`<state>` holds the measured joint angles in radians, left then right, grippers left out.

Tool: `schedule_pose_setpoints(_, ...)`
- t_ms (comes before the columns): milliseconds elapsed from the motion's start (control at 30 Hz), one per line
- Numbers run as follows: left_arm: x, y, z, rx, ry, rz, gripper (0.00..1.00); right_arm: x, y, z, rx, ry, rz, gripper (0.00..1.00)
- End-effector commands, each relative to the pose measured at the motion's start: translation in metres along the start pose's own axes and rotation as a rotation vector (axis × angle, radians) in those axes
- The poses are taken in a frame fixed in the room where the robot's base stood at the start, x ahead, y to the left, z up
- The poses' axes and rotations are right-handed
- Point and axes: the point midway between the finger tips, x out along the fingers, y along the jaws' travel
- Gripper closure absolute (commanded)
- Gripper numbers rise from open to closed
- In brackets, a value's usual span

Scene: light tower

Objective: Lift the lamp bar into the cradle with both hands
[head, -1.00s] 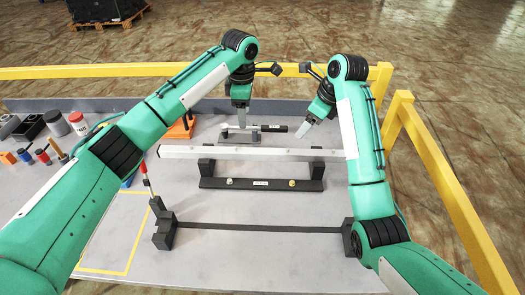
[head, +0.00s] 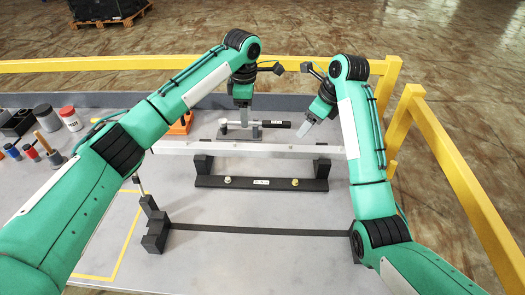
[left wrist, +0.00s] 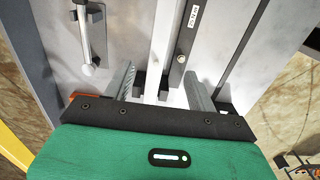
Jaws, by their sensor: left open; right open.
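The lamp bar (head: 250,149), a long pale square bar, lies crosswise in the head view. Its right end is hidden by my right arm. Just in front stands a black labelled base (head: 262,183) with two end posts and two knobs, probably the cradle. I cannot tell whether the bar touches the posts. My left gripper (head: 242,104) is open and appears beyond the bar. In the left wrist view its spread fingers (left wrist: 160,74) lie either side of the bar (left wrist: 164,45), not closed on it. My right gripper (head: 304,130) is open and empty, tilted near the bar's right part.
A lever clamp with a black handle (head: 277,124) lies behind the bar. Two black blocks, one at left (head: 155,238), are joined by a dark strip (head: 255,229) in front. Cans (head: 70,118) and small parts stand at left. A yellow rail (head: 440,160) runs along the right.

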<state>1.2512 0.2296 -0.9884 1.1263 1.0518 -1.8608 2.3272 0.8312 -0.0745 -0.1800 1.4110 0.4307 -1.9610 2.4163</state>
Motion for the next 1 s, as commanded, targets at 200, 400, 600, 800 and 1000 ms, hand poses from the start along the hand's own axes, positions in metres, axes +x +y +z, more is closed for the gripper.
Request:
schedule_pose_setpoints(200, 0.034, 0.0, -0.001, -0.001, 0.001, -0.002, 0.43, 0.034, 0.001, -0.002, 0.001, 0.004, 0.003, 0.3)
schedule_pose_setpoints(400, 0.074, 0.0, -0.001, -0.001, 0.003, -0.002, 0.43, 0.074, 0.0, -0.002, 0.001, 0.004, 0.003, 0.3)
schedule_pose_setpoints(600, 0.109, -0.001, -0.001, -0.001, 0.001, -0.002, 0.43, 0.109, 0.001, -0.001, 0.001, 0.002, 0.003, 0.3)
schedule_pose_setpoints(800, 0.128, 0.0, 0.0, -0.001, 0.001, -0.001, 0.43, 0.129, 0.0, -0.001, 0.001, 0.001, 0.002, 0.3)
schedule_pose_setpoints(1000, 0.133, 0.0, 0.0, 0.0, -0.001, 0.0, 0.43, 0.133, 0.0, -0.001, 0.0, 0.001, 0.001, 0.3)
